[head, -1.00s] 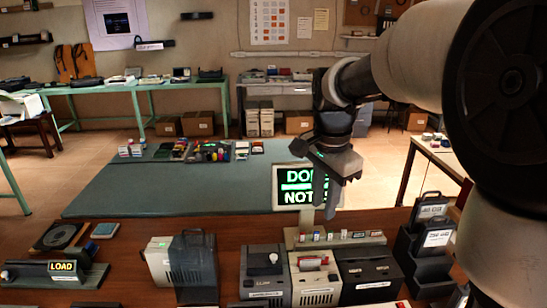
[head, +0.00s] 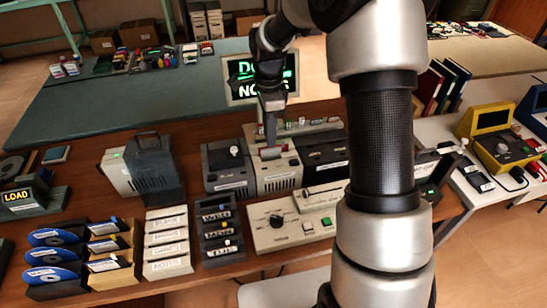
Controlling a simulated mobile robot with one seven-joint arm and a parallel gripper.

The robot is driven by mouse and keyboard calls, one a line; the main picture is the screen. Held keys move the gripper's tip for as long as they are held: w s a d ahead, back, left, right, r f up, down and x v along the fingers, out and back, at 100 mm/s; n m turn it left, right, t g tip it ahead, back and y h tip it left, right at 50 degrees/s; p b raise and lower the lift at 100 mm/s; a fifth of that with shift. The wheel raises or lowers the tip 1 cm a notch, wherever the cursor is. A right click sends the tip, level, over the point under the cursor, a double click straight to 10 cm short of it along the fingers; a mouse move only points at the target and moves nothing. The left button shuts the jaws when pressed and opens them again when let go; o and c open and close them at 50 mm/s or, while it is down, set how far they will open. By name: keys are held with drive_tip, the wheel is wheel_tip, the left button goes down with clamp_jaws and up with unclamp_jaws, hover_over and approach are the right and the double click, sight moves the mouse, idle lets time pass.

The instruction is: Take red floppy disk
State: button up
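My gripper (head: 270,132) points down over a row of box-shaped units behind the control panel. Its fingers overlap from this angle, so I cannot see whether there is a gap between them. Right below the fingertips, a small dull-red piece (head: 271,153) sits on top of the cream middle unit (head: 278,176). It may be the red floppy disk, but it is too small to be sure. I cannot tell whether the fingers touch it. No other clearly red floppy disk shows.
Grey (head: 228,172) and black (head: 325,162) units flank the cream one closely. A lit sign (head: 258,88) stands behind. In front are a control panel (head: 290,220), labelled slots (head: 217,228) and blue discs in holders (head: 55,255). My arm hides the right middle.

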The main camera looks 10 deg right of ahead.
sight(271, 149)
drive_tip(key=f, duration=0.6)
drive_tip(key=shift+s+d+f, duration=0.15)
drive_tip(key=shift+d+f, duration=0.05)
drive_tip(key=shift+d, duration=0.05)
clamp_jaws()
